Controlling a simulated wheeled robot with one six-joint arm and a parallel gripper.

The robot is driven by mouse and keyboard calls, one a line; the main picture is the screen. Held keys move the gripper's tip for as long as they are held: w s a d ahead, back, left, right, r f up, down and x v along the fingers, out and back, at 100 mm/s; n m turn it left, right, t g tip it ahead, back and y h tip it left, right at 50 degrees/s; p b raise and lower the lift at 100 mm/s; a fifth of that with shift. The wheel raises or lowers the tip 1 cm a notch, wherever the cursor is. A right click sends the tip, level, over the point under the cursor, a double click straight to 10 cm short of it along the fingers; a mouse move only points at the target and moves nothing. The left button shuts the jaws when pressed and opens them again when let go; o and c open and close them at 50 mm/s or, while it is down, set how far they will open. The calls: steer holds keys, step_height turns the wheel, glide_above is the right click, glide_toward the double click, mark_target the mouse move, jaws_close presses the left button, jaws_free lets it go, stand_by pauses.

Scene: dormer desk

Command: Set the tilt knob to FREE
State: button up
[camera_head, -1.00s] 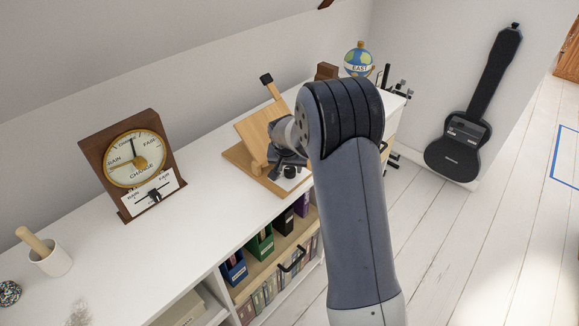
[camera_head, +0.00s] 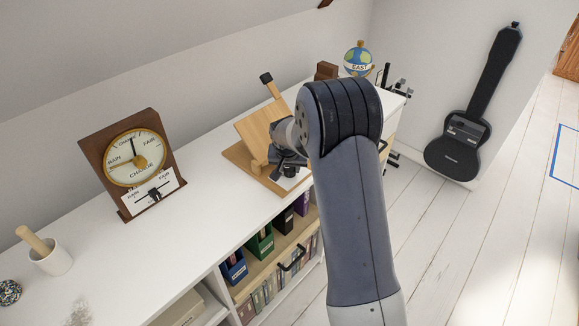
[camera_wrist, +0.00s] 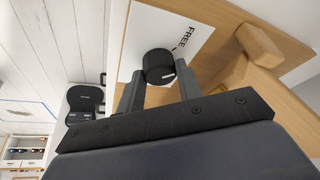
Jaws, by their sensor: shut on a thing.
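The tilt knob (camera_wrist: 157,66) is a black round knob on a white card (camera_wrist: 165,28) set on a wooden stand. My gripper (camera_wrist: 160,82) has one finger on each side of the knob and is shut on it. The word FREE is printed on the card beside the knob, with a short dark line near it. Any other labels are out of view or hidden.
A barometer-like dial (camera_head: 135,158) in a wooden frame and a white mortar with pestle (camera_head: 52,258) stand left on the white cabinet top. A globe (camera_head: 358,60) stands behind my arm. Clear cabinet top lies between the dial and the stand.

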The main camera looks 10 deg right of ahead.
steer(key=shift+d+n+y, duration=0.15)
steer(key=shift+n+y, duration=0.65)
steer(key=shift+n, duration=1.2)
steer(key=o, duration=0.7)
steer(key=b+v, duration=0.1)
steer(key=v, duration=0.9)
steer(key=shift+s+r, duration=0.3)
steer(key=shift+r, duration=0.05)
steer(key=shift+f, duration=0.1)
